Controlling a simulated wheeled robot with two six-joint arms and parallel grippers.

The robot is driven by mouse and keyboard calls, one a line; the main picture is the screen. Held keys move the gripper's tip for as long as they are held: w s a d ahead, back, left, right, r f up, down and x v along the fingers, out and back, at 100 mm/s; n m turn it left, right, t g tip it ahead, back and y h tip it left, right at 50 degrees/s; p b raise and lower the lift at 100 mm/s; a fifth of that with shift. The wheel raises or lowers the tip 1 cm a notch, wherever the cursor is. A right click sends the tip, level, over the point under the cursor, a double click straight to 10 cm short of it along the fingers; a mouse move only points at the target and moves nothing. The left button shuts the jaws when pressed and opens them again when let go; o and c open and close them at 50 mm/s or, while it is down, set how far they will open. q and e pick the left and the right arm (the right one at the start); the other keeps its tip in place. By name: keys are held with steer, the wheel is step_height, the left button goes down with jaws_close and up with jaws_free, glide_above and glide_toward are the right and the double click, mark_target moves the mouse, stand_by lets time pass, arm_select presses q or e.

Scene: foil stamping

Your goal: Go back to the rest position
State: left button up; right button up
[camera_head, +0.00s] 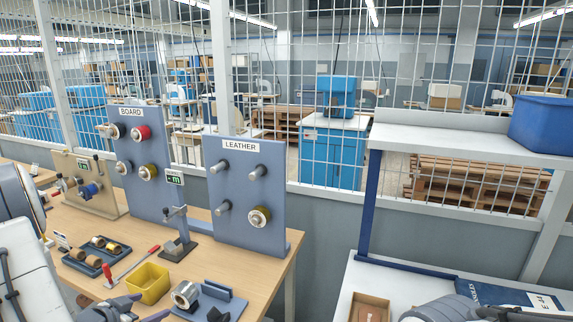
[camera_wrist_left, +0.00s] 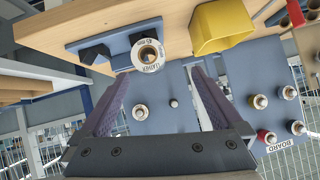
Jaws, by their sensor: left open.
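My left gripper (camera_head: 142,314) is at the bottom edge of the head view, by the front of the wooden table. In the left wrist view its purple fingers (camera_wrist_left: 160,82) are spread apart with nothing between them. A labelled foil roll (camera_wrist_left: 148,55) sits on a blue cradle (camera_wrist_left: 118,36) just beyond the fingertips, apart from them. In the head view the roll (camera_head: 186,294) and the cradle (camera_head: 213,303) are right of the gripper. My right gripper is out of sight; only part of that arm shows at the bottom right.
A yellow bin (camera_head: 149,283) and a blue tray of rolls (camera_head: 97,255) stand on the table (camera_head: 278,267). Behind them are the BOARD panel (camera_head: 149,190) and LEATHER panel (camera_head: 236,225) with pegs. A white shelf (camera_head: 455,139) with a blue bin (camera_head: 541,124) stands right.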

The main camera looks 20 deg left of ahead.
arm_select(q)
steer(key=w+d+r+g+y, duration=0.1)
steer(key=w+d+g, duration=0.15)
steer(key=d, duration=0.35)
steer(key=w+d+r+g, duration=0.2)
steer(key=w+d, duration=0.1)
steer(key=d, duration=0.3)
steer(key=s+d+r+n+g+h, duration=0.1)
steer(key=s+d+g, duration=0.15)
steer(key=d, duration=0.55)
steer(key=s+d+n+g+h, duration=0.1)
steer(key=s+d, duration=0.3)
steer(key=d, duration=0.4)
steer(key=s+d+f+m+g+b, duration=0.3)
steer(key=s+d+m+b, duration=0.4)
steer(key=s+d+b, duration=0.3)
steer(key=s+d, duration=0.4)
steer(key=s, duration=0.1)
steer(key=shift+s+d+f+m+h, duration=0.15)
steer(key=shift+d+f+m+h, duration=0.15)
steer(key=shift+d+f+h, duration=0.1)
